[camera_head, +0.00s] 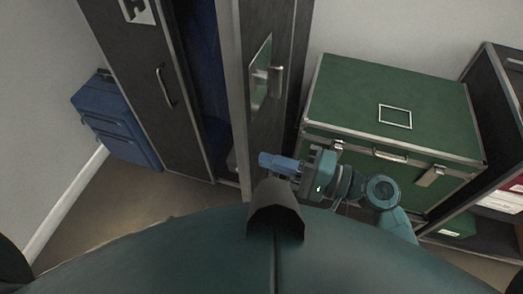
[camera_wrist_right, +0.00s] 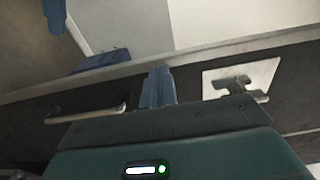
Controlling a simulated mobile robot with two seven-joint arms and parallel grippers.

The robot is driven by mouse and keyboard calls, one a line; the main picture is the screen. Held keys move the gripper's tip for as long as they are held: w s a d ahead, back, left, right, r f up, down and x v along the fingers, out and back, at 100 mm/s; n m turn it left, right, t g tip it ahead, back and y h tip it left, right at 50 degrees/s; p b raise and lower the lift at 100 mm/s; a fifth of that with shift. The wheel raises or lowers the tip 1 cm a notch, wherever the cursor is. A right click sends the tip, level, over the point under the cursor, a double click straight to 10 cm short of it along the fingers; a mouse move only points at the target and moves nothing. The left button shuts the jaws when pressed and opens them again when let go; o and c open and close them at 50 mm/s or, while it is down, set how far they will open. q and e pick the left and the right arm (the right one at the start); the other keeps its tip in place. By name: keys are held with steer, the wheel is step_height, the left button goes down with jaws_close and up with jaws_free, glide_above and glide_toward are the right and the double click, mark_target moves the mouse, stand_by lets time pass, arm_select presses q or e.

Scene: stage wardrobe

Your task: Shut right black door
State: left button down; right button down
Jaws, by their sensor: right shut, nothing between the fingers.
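The right black door (camera_head: 262,125) of the wardrobe stands open, with a dark gap between it and the left black door (camera_head: 145,55). It carries a pale rectangular panel (camera_head: 260,60) and a metal handle (camera_head: 276,82). My right gripper (camera_head: 266,160) is shut and empty, its blue fingers pointing left low in front of this door. I cannot tell whether they touch it. In the right wrist view the shut fingertips (camera_wrist_right: 157,72) overlap a dark door face, between a bar handle and a pale plate with a hook. My left gripper is not in view.
Blue cloth (camera_head: 203,50) hangs inside the wardrobe. A blue case (camera_head: 115,120) stands at the left wall. A green trunk (camera_head: 345,90) stands close on the right, beside my right arm, with dark shelving (camera_head: 497,80) beyond. Some floor (camera_head: 150,195) is clear at front left.

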steer(key=shift+x, duration=1.25)
steer(key=shift+a, duration=0.15)
